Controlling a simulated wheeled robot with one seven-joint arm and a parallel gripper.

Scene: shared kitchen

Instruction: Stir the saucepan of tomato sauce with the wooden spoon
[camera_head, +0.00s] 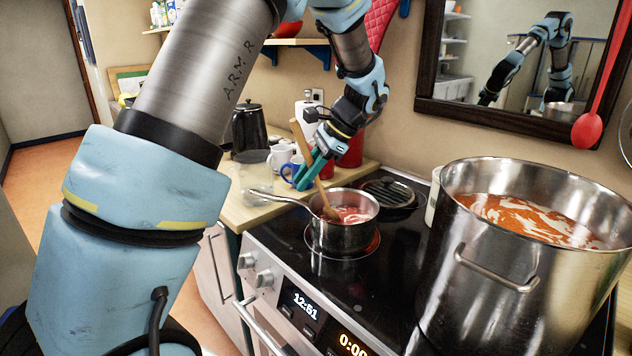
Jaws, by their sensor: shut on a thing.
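The small steel saucepan (342,236) stands on a glowing front burner of the stove, its handle pointing left. Red tomato sauce (354,214) with pale streaks shows inside it. My gripper (308,176) is above and slightly left of the saucepan, its teal fingers shut on the wooden spoon (321,192). The spoon leans, its upper end to the upper left, and its lower end is inside the saucepan at the left part of the sauce. How deep the spoon's tip sits is hard to tell.
A large steel pot (480,262) of orange-red liquid stands close on the right. The stovetop (285,240) has a covered rear burner. Mugs (290,170), a glass jar (252,180) and a black kettle (250,128) crowd the counter at left. A red ladle (588,130) hangs before the mirror (535,65).

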